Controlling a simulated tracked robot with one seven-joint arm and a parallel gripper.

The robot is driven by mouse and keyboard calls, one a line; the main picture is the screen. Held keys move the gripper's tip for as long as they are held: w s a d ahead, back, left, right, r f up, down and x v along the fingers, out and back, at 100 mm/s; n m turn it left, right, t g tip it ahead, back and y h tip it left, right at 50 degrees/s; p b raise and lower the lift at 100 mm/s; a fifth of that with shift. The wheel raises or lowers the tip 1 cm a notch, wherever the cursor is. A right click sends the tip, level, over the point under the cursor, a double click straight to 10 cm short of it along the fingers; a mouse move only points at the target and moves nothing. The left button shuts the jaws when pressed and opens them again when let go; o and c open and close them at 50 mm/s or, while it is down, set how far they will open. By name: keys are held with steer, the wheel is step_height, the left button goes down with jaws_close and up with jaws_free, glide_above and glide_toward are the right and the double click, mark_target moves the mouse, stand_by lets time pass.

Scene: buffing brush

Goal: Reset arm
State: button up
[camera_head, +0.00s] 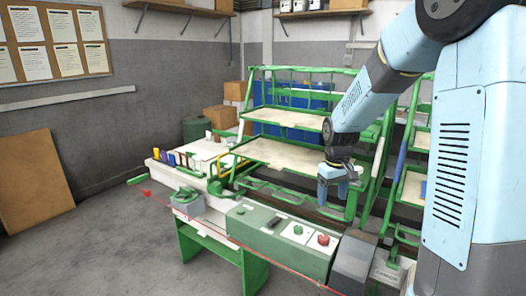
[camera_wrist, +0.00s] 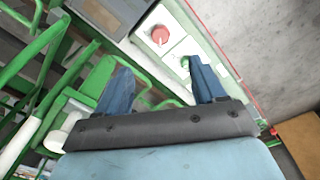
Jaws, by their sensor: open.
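My gripper (camera_head: 336,187) hangs from my light blue arm over the green machine, to the right of the middle in the head view. In the wrist view my gripper (camera_wrist: 160,78) shows two blue fingers spread apart with nothing between them. The green control box (camera_head: 282,235) on the machine's front carries a red button (camera_head: 323,240) and a green button (camera_head: 298,230). The red button (camera_wrist: 160,35) also shows beyond the fingers in the wrist view. My gripper is apart from the buttons. I cannot make out a brush.
Green racks with pale shelves (camera_head: 285,154) stand behind the gripper. Green rails and tubes lie close below it. A white bench (camera_head: 205,150) with small coloured items is at left.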

steer(key=s+r+m+t, duration=0.2)
steer(key=s+r, duration=0.6)
steer(key=s, duration=0.5)
steer(key=s+r+m+t, duration=0.2)
steer(key=s+r, duration=0.6)
steer(key=s, duration=0.5)
steer(key=shift+t, duration=0.5)
